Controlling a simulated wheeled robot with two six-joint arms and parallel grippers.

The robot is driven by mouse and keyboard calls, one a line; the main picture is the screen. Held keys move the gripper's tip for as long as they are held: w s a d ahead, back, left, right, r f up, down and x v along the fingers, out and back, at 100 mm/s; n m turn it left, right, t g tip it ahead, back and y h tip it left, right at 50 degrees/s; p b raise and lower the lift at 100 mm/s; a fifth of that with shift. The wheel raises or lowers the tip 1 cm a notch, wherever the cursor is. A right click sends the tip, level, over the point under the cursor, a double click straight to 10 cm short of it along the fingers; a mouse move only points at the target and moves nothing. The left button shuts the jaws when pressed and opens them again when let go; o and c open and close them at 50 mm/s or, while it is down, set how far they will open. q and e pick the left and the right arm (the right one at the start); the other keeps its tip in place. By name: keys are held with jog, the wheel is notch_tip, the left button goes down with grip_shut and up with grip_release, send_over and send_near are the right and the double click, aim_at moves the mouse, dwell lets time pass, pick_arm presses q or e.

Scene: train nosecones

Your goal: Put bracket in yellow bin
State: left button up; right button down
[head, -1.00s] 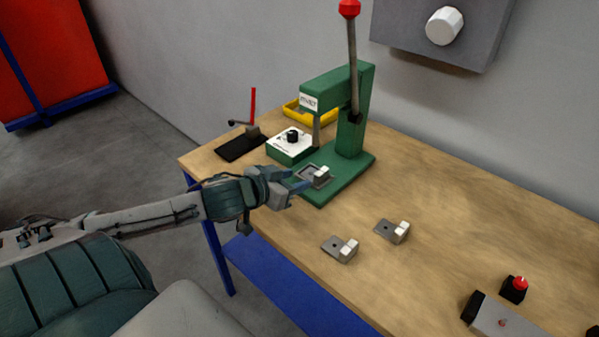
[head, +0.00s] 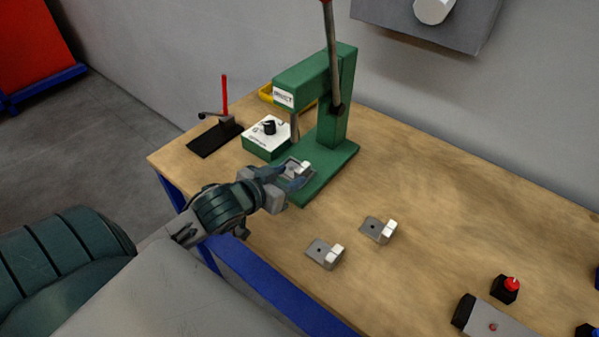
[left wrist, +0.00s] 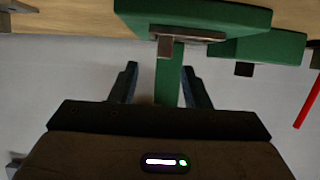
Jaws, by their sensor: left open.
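A grey metal bracket with a raised light block (head: 301,167) sits on the base of the green press (head: 330,160). It also shows near the top of the left wrist view (left wrist: 188,35). My left gripper (head: 287,178) is open and empty at the front edge of the press base, its fingers pointing at that bracket. In the left wrist view both fingers (left wrist: 160,82) are apart, with the bracket beyond their tips. Two more brackets, one nearer (head: 323,254) and one farther (head: 377,230), lie on the table. The yellow bin (head: 266,94) is mostly hidden behind the press. My right gripper is not in view.
A white-topped green box with a black knob (head: 268,134) stands left of the press. A red-handled clamp on a black plate (head: 213,140) is farther left. A red button (head: 508,287) is at right. The wooden table (head: 440,220) has free room right of the press.

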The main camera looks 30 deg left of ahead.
aim_at(301, 169)
pick_arm(q)
jog(key=shift+w, duration=0.4)
jog(key=x, duration=0.2)
jog(key=p+x, duration=0.1)
jog(key=shift+w+a+f, duration=0.15)
jog(key=shift+w+a, duration=0.05)
jog(key=shift+w, duration=0.15)
jog(key=shift+w+f, duration=0.2)
jog(key=shift+w, duration=0.2)
grip_shut()
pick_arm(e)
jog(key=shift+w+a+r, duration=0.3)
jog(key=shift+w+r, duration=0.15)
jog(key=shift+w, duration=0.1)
